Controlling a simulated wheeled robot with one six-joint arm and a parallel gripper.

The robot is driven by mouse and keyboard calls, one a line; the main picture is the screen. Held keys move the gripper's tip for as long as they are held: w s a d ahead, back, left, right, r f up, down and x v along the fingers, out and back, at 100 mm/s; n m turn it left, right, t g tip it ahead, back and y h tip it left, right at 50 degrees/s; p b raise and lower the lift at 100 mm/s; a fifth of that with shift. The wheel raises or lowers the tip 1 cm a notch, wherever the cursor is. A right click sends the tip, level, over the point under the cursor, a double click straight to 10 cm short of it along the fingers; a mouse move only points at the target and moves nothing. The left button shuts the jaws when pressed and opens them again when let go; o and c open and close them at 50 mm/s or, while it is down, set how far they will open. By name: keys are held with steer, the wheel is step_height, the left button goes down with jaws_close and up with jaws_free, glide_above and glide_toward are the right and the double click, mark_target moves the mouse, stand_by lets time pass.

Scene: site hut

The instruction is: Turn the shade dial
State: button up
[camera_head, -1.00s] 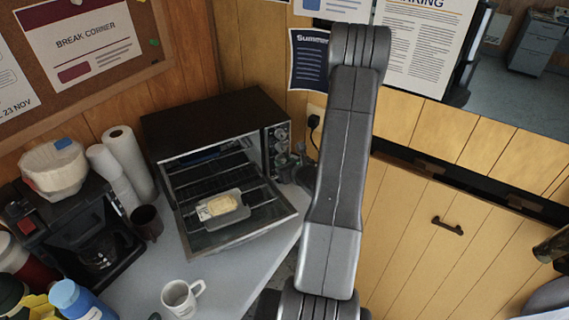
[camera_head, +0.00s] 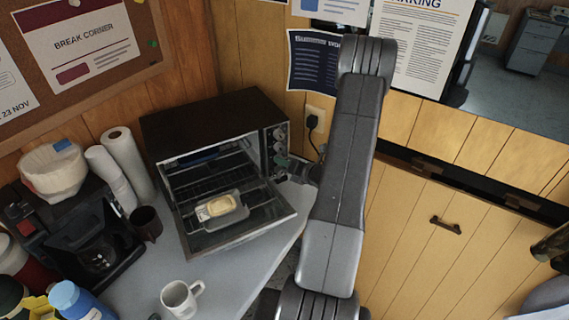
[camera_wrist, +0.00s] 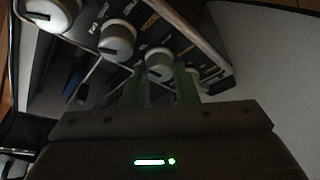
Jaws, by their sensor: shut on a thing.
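The toaster oven (camera_head: 215,118) stands on the counter with its front door down. A column of round pale dials runs down the panel at the right of its front; they also show in the wrist view, the upper one (camera_wrist: 117,38) clear of my fingers. My gripper (camera_wrist: 160,82) has its greenish fingers on either side of the dial nearest to it (camera_wrist: 159,62) and is shut on it. That dial's printed label is too blurred to read, so I cannot tell its name. In the head view my arm partly hides the gripper (camera_head: 287,165) at the lower panel.
A tray with a pale slice (camera_head: 221,206) lies in the oven's open front. A white mug (camera_head: 180,298), a dark cup (camera_head: 146,222), paper rolls (camera_head: 127,163) and a coffee maker (camera_head: 90,245) stand on the counter. A wall socket (camera_head: 316,118) with a plug is behind the panel.

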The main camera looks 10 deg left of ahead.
stand_by(0.4)
steer(key=o, duration=1)
steer(key=shift+d, duration=0.1)
steer(key=b+v, duration=0.2)
steer(key=v, duration=1.1)
steer(key=shift+s+d, duration=0.15)
steer(key=shift+d, duration=0.2)
steer(key=shift+a, duration=0.1)
steer(key=p+x, duration=0.2)
steer(key=x, duration=1.1)
steer(key=shift+w+a, duration=0.2)
steer(key=shift+a, duration=0.1)
